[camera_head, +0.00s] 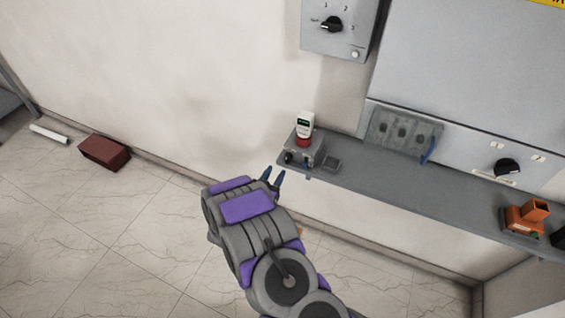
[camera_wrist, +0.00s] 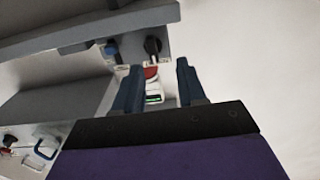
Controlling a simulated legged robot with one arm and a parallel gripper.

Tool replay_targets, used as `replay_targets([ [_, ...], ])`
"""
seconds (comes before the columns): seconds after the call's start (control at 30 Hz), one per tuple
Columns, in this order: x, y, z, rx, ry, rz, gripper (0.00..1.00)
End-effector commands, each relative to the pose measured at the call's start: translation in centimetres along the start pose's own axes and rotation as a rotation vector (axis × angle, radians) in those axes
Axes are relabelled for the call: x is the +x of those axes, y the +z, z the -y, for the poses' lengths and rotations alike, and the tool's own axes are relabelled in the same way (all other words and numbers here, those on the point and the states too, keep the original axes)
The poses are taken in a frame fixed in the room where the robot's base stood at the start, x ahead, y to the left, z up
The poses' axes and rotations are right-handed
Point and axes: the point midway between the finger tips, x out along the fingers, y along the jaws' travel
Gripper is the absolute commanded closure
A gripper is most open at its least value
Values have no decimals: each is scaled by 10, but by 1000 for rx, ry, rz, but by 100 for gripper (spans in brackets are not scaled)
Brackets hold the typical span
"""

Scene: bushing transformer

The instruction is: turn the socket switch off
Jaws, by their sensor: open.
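The grey socket box (camera_head: 312,148) sits at the left end of the grey shelf. Its black switch knob (camera_head: 288,157) is on the front face; the knob also shows in the wrist view (camera_wrist: 153,45). A white device (camera_head: 305,122) with a small display and a red plug stands upright on the box; in the wrist view, the device (camera_wrist: 153,92) appears between the fingers. My gripper (camera_head: 272,174) is open and empty, just in front and to the left of the box. In the wrist view, its fingertips (camera_wrist: 158,68) are apart, with the knob beyond them. The knob's exact setting is too small to tell.
The grey shelf (camera_head: 400,191) runs right along the wall, with an orange object (camera_head: 524,216) near its right end. A grey panel with a rotary switch (camera_head: 332,25) hangs above. A dark red box (camera_head: 104,152) lies on the floor at left. The floor before the wall is mostly clear.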

Motion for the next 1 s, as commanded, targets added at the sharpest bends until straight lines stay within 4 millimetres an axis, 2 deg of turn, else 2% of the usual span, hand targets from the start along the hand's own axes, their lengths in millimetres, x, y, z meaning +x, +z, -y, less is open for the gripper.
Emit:
replay_targets([
  [0.1, 26, -1, -6, 6, 6, -2, 60],
  [0.33, 58, -1, -6, 6, 4, 1, 60],
  [0.57, 68, 0, 0, 0, 2, -2, 60],
  [0.83, 70, -1, -1, 2, 0, -1, 58],
  [1.0, 71, -1, -4, 5, 1, 1, 74],
])
